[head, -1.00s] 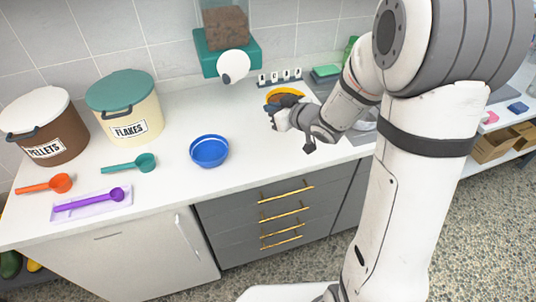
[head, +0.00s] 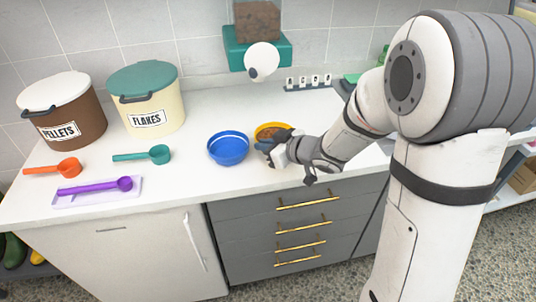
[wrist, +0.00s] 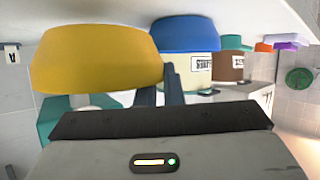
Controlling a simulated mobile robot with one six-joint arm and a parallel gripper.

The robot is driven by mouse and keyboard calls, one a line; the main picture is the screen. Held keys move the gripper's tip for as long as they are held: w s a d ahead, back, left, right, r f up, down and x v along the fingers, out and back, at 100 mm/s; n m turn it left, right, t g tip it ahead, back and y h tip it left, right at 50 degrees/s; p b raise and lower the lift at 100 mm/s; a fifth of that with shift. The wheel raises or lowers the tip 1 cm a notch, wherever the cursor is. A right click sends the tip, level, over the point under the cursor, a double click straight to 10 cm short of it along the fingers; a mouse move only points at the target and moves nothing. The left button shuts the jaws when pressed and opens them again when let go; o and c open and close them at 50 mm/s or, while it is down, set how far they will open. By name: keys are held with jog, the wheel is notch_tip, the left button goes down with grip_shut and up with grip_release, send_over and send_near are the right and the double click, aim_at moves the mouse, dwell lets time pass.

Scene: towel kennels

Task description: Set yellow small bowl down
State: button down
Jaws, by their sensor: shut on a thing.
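The yellow small bowl (head: 272,127), with brown contents, is just right of the blue bowl (head: 228,148) in the head view. My gripper (head: 266,150) is shut on the yellow bowl's near side and partly hides it. The bowl looks level and at or close above the white counter; I cannot tell whether it touches. In the wrist view, which appears upside down, the yellow bowl (wrist: 95,58) is large at the left, beside my gripper's dark fingers (wrist: 172,82). The blue bowl (wrist: 185,35) shows beyond them.
The pellets bin (head: 62,112) and flakes bin (head: 148,98) stand at the back left. Orange (head: 68,168), teal (head: 157,155) and purple (head: 123,184) scoops lie in front. A dispenser (head: 258,45) hangs on the wall above. The counter front between purple scoop and blue bowl is clear.

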jog(key=shift+f, duration=1.4)
jog(key=shift+f, duration=0.1)
jog(key=c, duration=1.6)
grip_release()
jog(key=shift+o, duration=0.2)
